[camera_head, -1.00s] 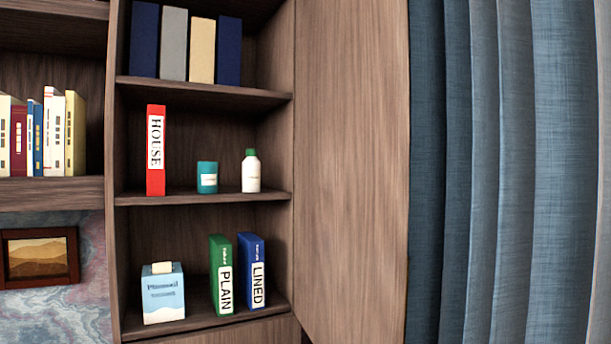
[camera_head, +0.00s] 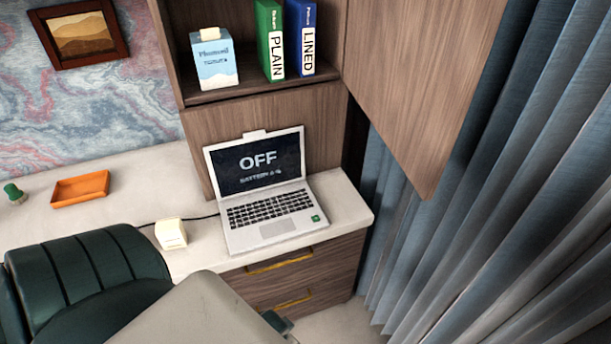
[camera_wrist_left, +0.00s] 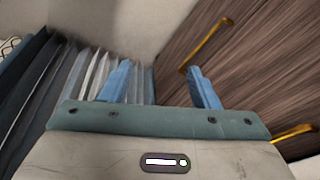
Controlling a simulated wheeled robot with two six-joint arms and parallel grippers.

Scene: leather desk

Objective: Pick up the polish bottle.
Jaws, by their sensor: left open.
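No bottle is plainly in view now. In the head view a second ago, a white bottle with a green cap stood on the middle cabinet shelf; that shelf is now above the picture. My left gripper (camera_wrist_left: 162,84) is open and empty in the left wrist view, its two blue fingers apart, with the drawer fronts and curtain beyond. A pale link of my arm covers the bottom of the head view. My right gripper is not in view.
The desk (camera_head: 135,160) carries an open laptop (camera_head: 265,195), a cream box (camera_head: 171,234), an orange tray (camera_head: 80,189) and a small green object (camera_head: 14,193). A green chair (camera_head: 85,275) stands in front. The cabinet door (camera_head: 425,85) hangs open by the curtain (camera_head: 520,210).

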